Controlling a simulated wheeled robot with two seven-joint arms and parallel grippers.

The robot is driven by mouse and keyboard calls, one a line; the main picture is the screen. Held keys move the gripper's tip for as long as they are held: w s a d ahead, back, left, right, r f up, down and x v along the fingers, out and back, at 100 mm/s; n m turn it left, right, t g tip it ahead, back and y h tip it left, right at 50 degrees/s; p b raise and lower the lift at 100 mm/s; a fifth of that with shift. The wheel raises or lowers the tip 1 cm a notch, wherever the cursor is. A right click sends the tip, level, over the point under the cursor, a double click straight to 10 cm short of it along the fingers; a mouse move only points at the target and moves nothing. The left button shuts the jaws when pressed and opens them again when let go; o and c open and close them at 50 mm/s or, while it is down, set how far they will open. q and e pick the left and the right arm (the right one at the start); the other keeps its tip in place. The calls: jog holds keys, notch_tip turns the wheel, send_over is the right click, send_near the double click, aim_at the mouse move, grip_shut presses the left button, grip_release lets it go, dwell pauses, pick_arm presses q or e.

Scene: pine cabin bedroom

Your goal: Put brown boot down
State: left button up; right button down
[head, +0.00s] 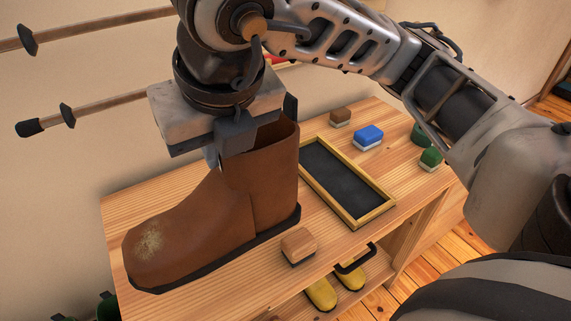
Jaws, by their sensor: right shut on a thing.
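A brown boot (215,220) with a dark sole and a pale scuffed patch on its toe is upright over the left part of the wooden bench (340,285), toe to the left. My right gripper (222,150) is above it, shut on the top rim of its shaft. The sole is at or very close to the bench top; I cannot tell whether it touches. My left gripper is not in the head view.
A yellow-framed dark tray (388,208) lies right of the boot. A wooden-backed brush (298,244) lies in front. Brown (341,116), blue (368,136) and green (431,158) brushes lie farther right. Yellow boots (321,294) stand on the lower shelf. Poles with dark ends are along the wall.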

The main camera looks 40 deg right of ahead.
jog(key=w+d+f, duration=0.1)
jog(key=d, duration=0.1)
jog(key=w+d+f+b, duration=0.1)
jog(key=d, duration=0.1)
jog(key=w+d+f, duration=0.1)
jog(key=d, duration=0.2)
jog(key=shift+w+f, duration=0.2)
jog(key=shift+f, duration=0.15)
jog(key=w+d+f, duration=0.2)
jog(key=d+f, duration=0.2)
jog(key=f, duration=0.4)
jog(key=shift+w+d+f, duration=0.35)
jog(key=shift+w+f, duration=0.05)
